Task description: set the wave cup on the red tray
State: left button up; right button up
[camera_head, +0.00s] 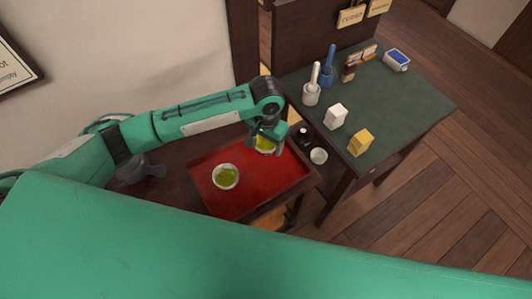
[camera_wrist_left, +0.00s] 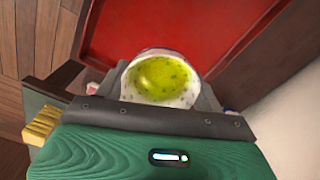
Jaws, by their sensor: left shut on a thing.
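The red tray (camera_head: 262,186) lies on a dark low table. My left gripper (camera_head: 266,137) is over its far right part, shut on a pale cup (camera_head: 265,147) of yellow-green tea, which I take for the wave cup. In the left wrist view this cup (camera_wrist_left: 186,98) sits upright between the fingers, with small dark marks on its pale wall and the red tray (camera_wrist_left: 135,30) beyond. I cannot tell whether its base touches the tray. A second white cup (camera_head: 226,184) of green tea stands on the tray, left of and nearer than the held cup. My right gripper is out of view.
A grey pot-like object (camera_head: 133,172) is partly behind my left arm. A small white cup (camera_head: 318,156) and a dark item (camera_head: 303,136) are right of the tray. The green-topped table (camera_head: 392,100) holds a white box (camera_head: 335,117), a yellow block (camera_head: 360,142) and several utensils.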

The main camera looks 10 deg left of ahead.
aim_at(266, 147)
pick_arm(q)
notch_tip(266, 147, down, 4)
jog(key=shift+r, duration=0.25)
notch_tip(266, 147, down, 4)
jog(key=shift+r, duration=0.1)
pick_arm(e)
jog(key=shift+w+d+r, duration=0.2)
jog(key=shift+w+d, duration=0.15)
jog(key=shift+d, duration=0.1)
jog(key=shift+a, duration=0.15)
pick_arm(q)
jog(key=o, duration=1.1)
jog(key=shift+f, duration=0.2)
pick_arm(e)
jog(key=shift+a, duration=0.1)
pick_arm(q)
notch_tip(266, 147, up, 11)
jog(key=shift+r+b, duration=0.1)
jog(key=shift+b, duration=0.25)
jog(key=shift+r, duration=0.6)
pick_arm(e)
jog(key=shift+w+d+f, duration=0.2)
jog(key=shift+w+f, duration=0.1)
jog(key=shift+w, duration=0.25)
